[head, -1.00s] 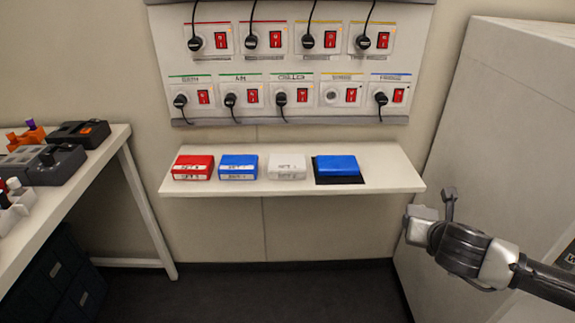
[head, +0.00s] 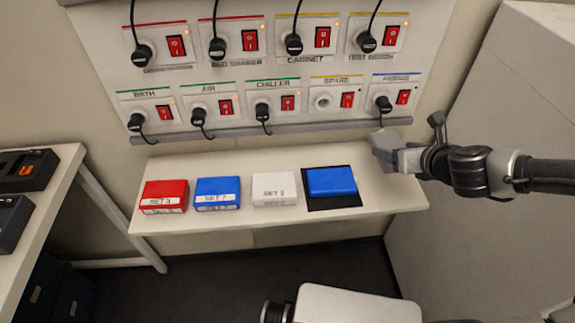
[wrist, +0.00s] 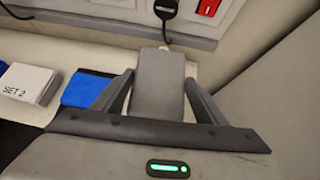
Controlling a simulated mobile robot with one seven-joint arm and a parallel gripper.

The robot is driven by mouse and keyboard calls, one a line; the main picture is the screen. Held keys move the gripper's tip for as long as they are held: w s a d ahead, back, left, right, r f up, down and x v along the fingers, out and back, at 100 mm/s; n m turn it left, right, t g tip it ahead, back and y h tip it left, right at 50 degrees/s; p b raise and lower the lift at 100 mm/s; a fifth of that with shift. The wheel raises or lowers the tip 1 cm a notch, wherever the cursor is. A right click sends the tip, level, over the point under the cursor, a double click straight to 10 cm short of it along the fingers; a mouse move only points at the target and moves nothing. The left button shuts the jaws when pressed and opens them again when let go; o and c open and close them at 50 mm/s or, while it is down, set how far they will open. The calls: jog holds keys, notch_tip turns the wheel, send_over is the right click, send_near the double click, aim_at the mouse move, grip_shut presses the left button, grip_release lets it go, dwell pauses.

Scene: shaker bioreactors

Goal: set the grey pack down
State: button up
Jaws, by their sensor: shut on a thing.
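The grey pack (head: 387,143) is a light grey block held in my gripper (head: 412,148) over the right end of the white shelf (head: 392,199), right of the blue pack on the black mat. In the wrist view the grey pack (wrist: 158,84) stands between the two dark fingers of my gripper (wrist: 158,98), which are shut on it. I cannot tell exactly how far its underside is above the shelf.
On the shelf, left to right, are a red pack (head: 164,194), a blue pack (head: 217,191), a white pack (head: 274,187) and a blue pack (head: 331,181) on a black mat (head: 350,201). The socket panel (head: 230,75) with hanging cords is behind. A large grey cabinet (head: 500,120) stands at right.

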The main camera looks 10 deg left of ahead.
jog(key=shift+f+b, duration=1.75)
jog(key=shift+f, duration=3.15)
jog(key=shift+f, duration=0.15)
jog(key=o, duration=1.7)
jog(key=shift+s+d+r, duration=0.1)
jog(key=shift+s+r, duration=0.05)
jog(key=shift+r, duration=0.1)
jog(key=p+v, duration=1.1)
jog(key=p, duration=0.1)
jog(key=shift+s+r+p, duration=0.15)
jog(key=shift+s+p, duration=0.15)
jog(key=shift+p, duration=0.05)
